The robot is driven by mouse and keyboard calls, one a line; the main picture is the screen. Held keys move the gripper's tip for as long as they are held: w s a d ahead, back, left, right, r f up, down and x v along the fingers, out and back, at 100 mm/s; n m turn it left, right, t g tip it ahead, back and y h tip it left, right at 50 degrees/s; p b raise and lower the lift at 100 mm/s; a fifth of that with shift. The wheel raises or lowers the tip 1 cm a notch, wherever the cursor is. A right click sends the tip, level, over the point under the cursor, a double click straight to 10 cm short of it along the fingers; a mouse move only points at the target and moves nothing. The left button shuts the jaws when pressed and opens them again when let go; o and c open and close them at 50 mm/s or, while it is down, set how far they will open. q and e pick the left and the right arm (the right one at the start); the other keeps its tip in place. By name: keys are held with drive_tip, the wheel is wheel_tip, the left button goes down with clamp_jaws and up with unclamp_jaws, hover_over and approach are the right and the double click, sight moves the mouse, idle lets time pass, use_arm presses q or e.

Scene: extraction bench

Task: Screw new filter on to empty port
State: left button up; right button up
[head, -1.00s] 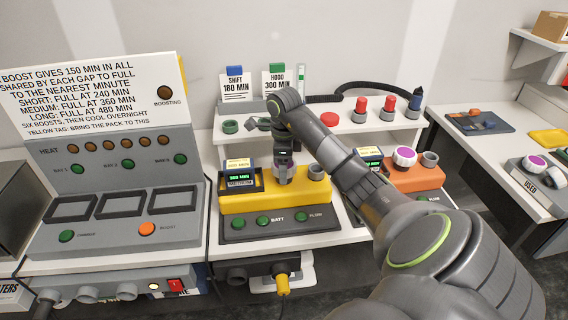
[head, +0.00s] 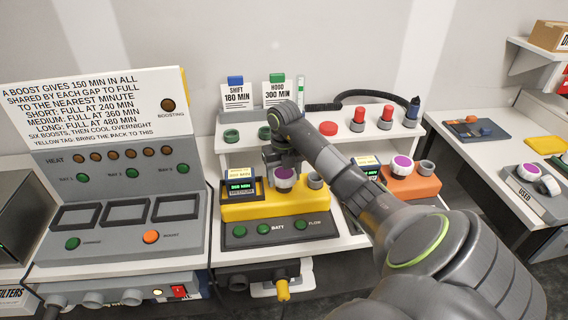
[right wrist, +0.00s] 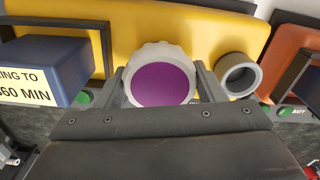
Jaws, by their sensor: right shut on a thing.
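A white filter with a purple face (head: 285,173) is at the left port position on the yellow unit (head: 262,205). My right gripper (head: 284,163) is shut on it. In the right wrist view the filter (right wrist: 160,84) sits between the two fingers, its purple face toward the camera. The back of the filter is hidden, so I cannot tell how far it is seated on a port. An open grey port (head: 315,181) is just right of it on the yellow unit, and it also shows in the right wrist view (right wrist: 239,75). My left gripper is not in view.
A dark display pack (head: 240,187) stands left of the filter. The orange unit (head: 412,188) to the right carries another purple-faced filter (head: 402,163) and a grey port (head: 427,168). A used tray (head: 527,198) stands on the right bench. My right arm crosses before the shelf.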

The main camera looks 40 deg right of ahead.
drive_tip(key=m+p, duration=0.2)
drive_tip(key=m, duration=0.4)
drive_tip(key=shift+r, duration=0.15)
drive_tip(key=m+p, duration=0.2)
drive_tip(key=m, duration=0.2)
drive_tip(key=shift+m, duration=0.3)
drive_tip(key=shift+f+m+p, duration=0.2)
drive_tip(key=shift+m+p, duration=0.25)
drive_tip(key=shift+m, duration=0.35)
drive_tip(key=o, duration=1.1)
